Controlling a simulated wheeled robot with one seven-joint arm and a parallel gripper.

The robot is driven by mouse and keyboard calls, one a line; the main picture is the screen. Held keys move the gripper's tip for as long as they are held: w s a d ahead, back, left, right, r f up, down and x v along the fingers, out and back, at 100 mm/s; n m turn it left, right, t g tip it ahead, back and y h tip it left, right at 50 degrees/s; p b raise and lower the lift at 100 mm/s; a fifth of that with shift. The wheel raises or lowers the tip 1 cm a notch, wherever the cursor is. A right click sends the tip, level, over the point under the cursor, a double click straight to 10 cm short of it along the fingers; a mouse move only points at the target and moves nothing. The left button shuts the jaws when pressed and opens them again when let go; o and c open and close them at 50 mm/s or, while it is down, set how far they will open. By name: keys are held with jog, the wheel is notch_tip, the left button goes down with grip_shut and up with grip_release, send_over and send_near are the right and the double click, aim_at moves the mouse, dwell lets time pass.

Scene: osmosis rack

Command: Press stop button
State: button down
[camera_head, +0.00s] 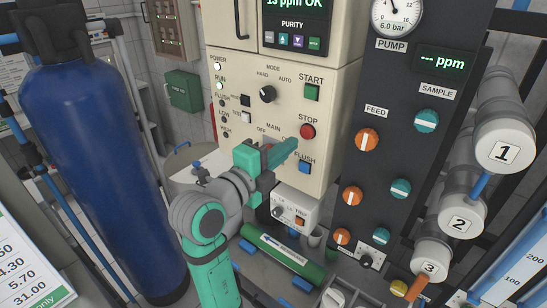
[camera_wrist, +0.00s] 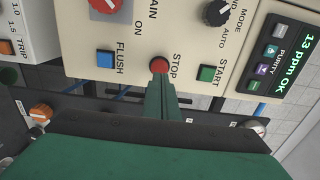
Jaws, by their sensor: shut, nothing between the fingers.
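The red round stop button (camera_head: 307,131) sits on the cream control panel under the label STOP, below the green start button (camera_head: 312,93) and above the blue flush button (camera_head: 304,167). My gripper (camera_head: 295,146) is shut and empty, its fingertips just below and left of the stop button in the head view. In the wrist view, the closed green fingers (camera_wrist: 160,82) point at the stop button (camera_wrist: 159,66), and their tips overlap its lower edge. I cannot tell whether they touch it. The main switch is partly hidden behind my gripper in the head view.
The black mode knob (camera_head: 267,94) is left of the start button. A black panel (camera_head: 395,150) with orange and teal knobs stands to the right. A small trip box (camera_head: 296,208) hangs below. A blue tank (camera_head: 95,170) stands at left.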

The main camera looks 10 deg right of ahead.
aim_at(305, 134)
jog(key=shift+x, duration=2.35)
jog(key=shift+w+d, duration=0.6)
jog(key=shift+d, duration=0.2)
jog(key=shift+s+a+f, duration=0.1)
jog(key=shift+s+a, duration=0.15)
jog(key=shift+a, duration=0.25)
jog(key=v, duration=1.3)
jog(key=shift+a+r, duration=0.3)
jog(key=shift+s, duration=0.1)
